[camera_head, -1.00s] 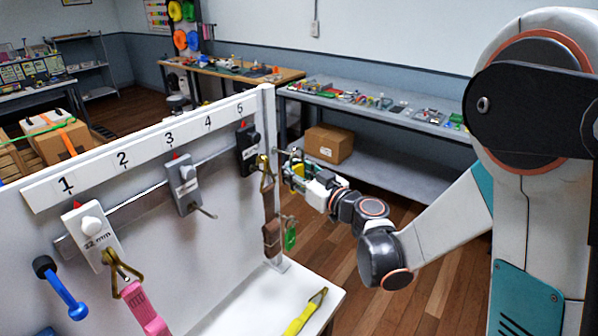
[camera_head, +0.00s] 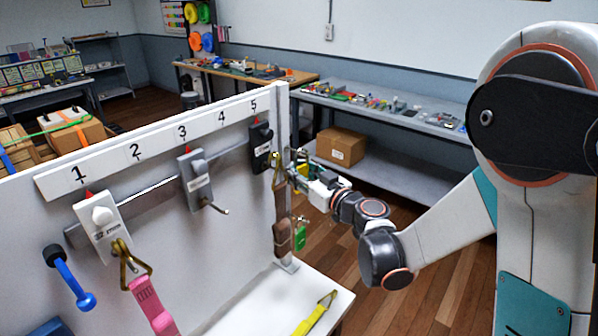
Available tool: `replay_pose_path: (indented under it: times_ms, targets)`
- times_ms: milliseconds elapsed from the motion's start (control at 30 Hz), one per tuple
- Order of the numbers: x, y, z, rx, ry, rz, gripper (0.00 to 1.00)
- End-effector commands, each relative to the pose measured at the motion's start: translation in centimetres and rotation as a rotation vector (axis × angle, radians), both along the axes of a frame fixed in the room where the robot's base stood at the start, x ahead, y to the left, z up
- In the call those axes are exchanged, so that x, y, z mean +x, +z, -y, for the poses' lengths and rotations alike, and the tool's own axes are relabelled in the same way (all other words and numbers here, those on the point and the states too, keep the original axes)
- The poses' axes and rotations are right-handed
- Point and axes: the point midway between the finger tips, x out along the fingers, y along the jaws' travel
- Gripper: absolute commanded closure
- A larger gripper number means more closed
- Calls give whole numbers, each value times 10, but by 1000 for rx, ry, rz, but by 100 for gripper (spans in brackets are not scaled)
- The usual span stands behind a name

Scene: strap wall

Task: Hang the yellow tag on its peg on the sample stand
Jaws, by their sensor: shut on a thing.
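My gripper (camera_head: 297,178) is at the right end of the strap board, just past its end post. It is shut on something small. Yellow shows at its fingers, which fits the yellow tag, but its outline is too small to make out. A green tag (camera_head: 300,237) hangs from a small metal fitting just below my gripper, beside the post. That fitting may belong to the sample stand; the rest of the stand is hidden or too small to tell. I cannot make out the yellow tag's peg.
The white board (camera_head: 150,160) carries numbered hooks, a pink strap (camera_head: 153,305) and a brown strap (camera_head: 282,225). A yellow strap (camera_head: 315,315) lies on the ledge below. A grey bench (camera_head: 400,115) with a cardboard box (camera_head: 341,146) stands behind. Open floor lies right of the board.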

Motion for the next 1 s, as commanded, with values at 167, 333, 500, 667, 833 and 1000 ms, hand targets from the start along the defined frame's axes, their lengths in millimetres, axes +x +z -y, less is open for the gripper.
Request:
replay_pose_path:
  times_ms: [167, 333, 500, 667, 833, 1000]
  targets:
    - [0, 0, 0, 0, 0, 0, 100]
    - [0, 0, 0, 0, 0, 0, 100]
    - [0, 0, 0, 0, 0, 0, 40]
    - [0, 0, 0, 0, 0, 0, 40]
    - [0, 0, 1, 0, 0, 0, 40]
    - [-10, 0, 9, 0, -2, 0, 40]
